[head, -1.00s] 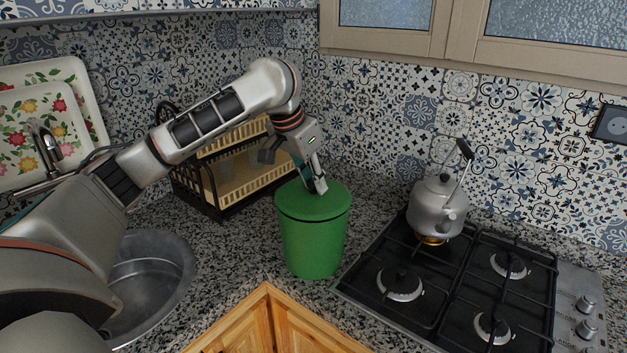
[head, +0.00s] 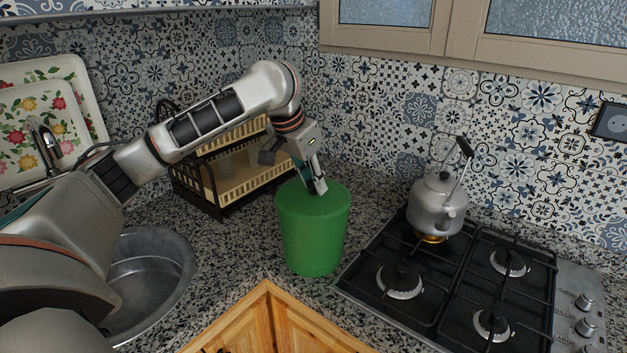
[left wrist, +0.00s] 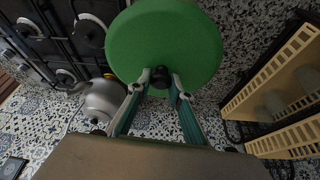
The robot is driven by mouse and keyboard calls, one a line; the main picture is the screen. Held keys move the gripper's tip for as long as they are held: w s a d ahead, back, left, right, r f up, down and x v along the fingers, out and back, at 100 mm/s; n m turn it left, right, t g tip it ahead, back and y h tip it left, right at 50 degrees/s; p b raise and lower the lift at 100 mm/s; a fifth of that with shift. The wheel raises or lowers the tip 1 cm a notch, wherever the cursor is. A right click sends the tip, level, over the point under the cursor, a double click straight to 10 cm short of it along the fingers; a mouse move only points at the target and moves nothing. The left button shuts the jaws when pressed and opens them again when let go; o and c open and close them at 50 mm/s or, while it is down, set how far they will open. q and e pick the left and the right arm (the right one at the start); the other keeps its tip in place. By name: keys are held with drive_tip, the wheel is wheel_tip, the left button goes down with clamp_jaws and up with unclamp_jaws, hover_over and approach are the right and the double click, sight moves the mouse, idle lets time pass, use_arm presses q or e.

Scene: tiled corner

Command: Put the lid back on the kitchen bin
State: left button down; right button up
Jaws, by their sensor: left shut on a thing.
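The green kitchen bin (head: 312,245) stands upright on the granite counter. The round green lid (head: 298,203) lies level on its top, with no gap visible between lid and bin in the head view. My left gripper (head: 319,187) comes down from above and is shut on the lid's dark knob. The left wrist view shows the lid (left wrist: 165,35) filling the top centre, with the gripper's fingers (left wrist: 160,76) on either side of the knob. The bin's body is hidden under the lid there. My right gripper is not in view.
A dark dish rack (head: 235,180) stands behind and left of the bin. A metal kettle (head: 437,205) sits on the gas hob (head: 400,318) to the right. A round sink (head: 150,275) lies at left. Cabinets (head: 400,35) hang above right.

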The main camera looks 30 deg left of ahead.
use_arm(q)
drive_tip(key=c, duration=1.7)
unclamp_jaws()
drive_tip(key=o, duration=0.4)
drive_tip(key=shift+o, duration=0.2)
drive_tip(key=shift+r, duration=3.55)
